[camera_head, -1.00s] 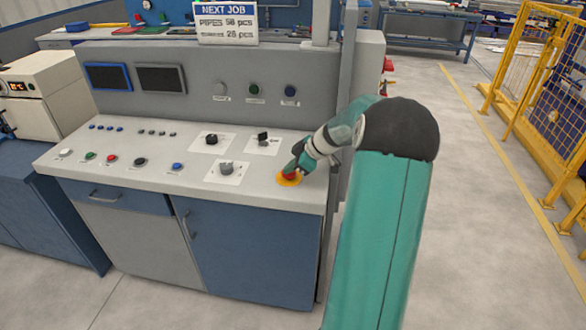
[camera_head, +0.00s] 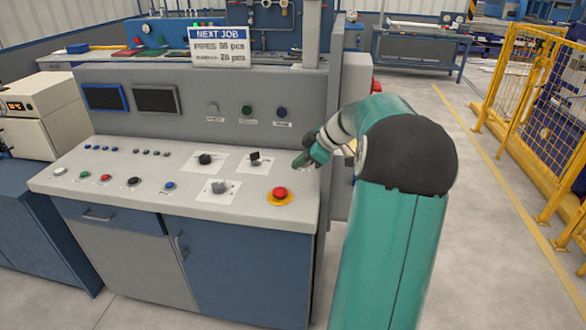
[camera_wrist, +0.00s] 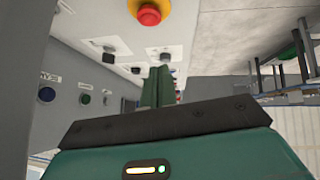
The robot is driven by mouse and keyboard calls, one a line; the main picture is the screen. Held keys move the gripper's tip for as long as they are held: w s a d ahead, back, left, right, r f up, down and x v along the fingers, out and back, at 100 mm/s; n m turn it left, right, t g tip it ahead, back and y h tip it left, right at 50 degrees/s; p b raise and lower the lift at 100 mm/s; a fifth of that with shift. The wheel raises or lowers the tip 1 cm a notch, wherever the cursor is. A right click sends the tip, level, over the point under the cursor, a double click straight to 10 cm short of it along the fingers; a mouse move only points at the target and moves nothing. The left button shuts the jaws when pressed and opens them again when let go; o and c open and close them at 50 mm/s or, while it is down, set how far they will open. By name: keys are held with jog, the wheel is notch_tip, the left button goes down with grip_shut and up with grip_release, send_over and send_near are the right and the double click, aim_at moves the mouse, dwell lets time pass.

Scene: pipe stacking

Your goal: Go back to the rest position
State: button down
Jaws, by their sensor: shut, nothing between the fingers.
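My gripper (camera_head: 300,161) is above the right end of the control panel's sloping top, behind and a little right of the red emergency button (camera_head: 279,193). The fingers are shut with nothing between them, and they also show in the wrist view (camera_wrist: 158,85). The red button sits on a yellow disc and is uncovered in the head view. In the wrist view the red button (camera_wrist: 149,14) is at the top edge, apart from the fingers.
The control panel (camera_head: 120,170) carries rotary knobs (camera_head: 218,187) and small buttons close to my gripper. Its upright back (camera_head: 200,100) and a grey post (camera_head: 333,70) stand near my arm. A yellow fence (camera_head: 530,100) is at the right, with clear floor before it.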

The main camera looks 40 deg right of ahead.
jog(key=shift+s+d+r, duration=0.1)
jog(key=shift+s+r, duration=0.05)
jog(key=shift+s, duration=0.05)
jog(key=shift+w, duration=0.1)
